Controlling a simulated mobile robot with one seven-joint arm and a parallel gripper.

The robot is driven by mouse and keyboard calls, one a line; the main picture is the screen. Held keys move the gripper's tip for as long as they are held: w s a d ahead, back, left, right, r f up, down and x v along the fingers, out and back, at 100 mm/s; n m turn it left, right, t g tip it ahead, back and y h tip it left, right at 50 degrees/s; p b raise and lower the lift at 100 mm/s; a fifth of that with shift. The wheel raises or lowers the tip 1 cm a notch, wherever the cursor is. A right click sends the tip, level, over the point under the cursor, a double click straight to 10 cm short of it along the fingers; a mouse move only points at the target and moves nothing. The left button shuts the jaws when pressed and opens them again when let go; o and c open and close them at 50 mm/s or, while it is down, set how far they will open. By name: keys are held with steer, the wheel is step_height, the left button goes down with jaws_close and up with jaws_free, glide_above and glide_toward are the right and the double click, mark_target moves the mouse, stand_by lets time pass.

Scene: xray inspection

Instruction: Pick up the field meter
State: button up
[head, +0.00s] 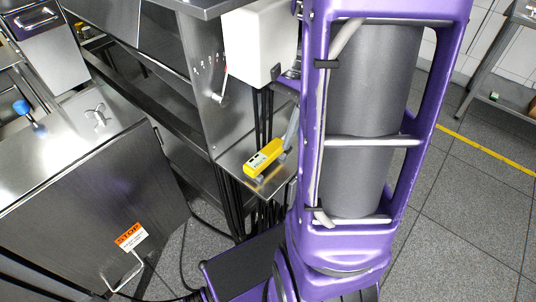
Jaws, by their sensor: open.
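My gripper cannot be made out in the head view.
The purple frame (311,130), with a grey cylinder inside, fills the view right of the meter. A white box (258,45) hangs above. Dark cables run beside the shelf. A steel cabinet with an orange sign (130,236) stands left. Tiled floor is open at right.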

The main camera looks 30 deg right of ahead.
mark_target(268, 150)
steer(key=b+x, duration=0.1)
steer(key=x, duration=0.3)
steer(key=shift+a+f, duration=0.1)
steer(key=shift+f, duration=0.1)
jaws_close()
